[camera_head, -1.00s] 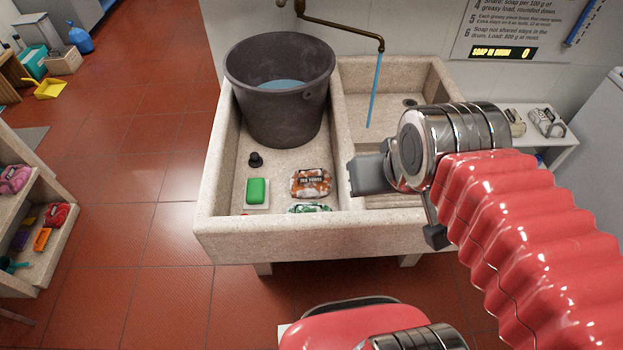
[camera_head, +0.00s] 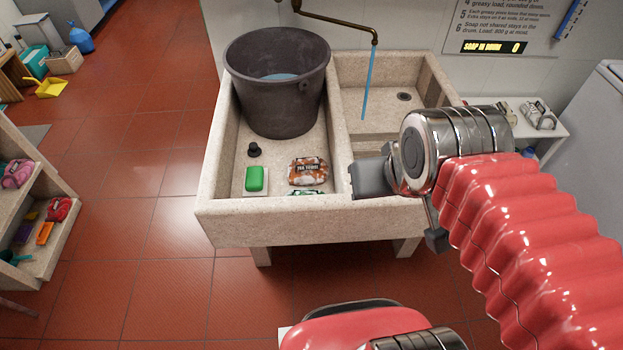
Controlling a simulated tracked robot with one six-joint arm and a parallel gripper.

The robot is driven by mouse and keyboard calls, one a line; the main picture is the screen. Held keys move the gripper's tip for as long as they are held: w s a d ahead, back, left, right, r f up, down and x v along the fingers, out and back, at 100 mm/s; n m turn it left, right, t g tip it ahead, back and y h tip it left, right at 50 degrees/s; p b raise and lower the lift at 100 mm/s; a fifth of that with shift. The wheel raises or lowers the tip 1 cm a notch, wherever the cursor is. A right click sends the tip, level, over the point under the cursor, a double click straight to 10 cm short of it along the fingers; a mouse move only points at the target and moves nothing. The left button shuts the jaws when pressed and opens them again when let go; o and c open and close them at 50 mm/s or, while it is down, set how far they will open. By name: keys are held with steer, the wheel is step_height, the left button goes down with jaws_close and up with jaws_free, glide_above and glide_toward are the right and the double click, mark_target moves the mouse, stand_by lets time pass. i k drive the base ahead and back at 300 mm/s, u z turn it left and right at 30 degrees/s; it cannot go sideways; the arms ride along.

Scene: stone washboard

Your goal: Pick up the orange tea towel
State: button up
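The orange tea towel (camera_head: 308,171) is a folded orange and white bundle with a dark label. It lies in the left basin of the stone sink (camera_head: 217,213), near the front wall. A green patterned bundle (camera_head: 306,193) lies just in front of it, mostly hidden by the sink's front rim. My gripper (camera_head: 402,215) is over the front of the right basin, to the right of the towel and apart from it. One grey finger points left and another dark part hangs lower. Whether the fingers are open or shut is unclear from this side.
A dark bucket (camera_head: 277,110) of water stands at the back of the left basin. A green soap block (camera_head: 256,179) and a black plug (camera_head: 254,150) lie left of the towel. A tap (camera_head: 340,27) runs into the right basin. Shelves stand at far left.

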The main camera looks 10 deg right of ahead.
mark_target(313, 171)
steer(key=k, duration=1.15)
steer(key=u, duration=0.55)
steer(key=i, duration=1.05)
steer(key=u, duration=0.6)
steer(key=i, duration=1.05)
steer(key=z, duration=0.25)
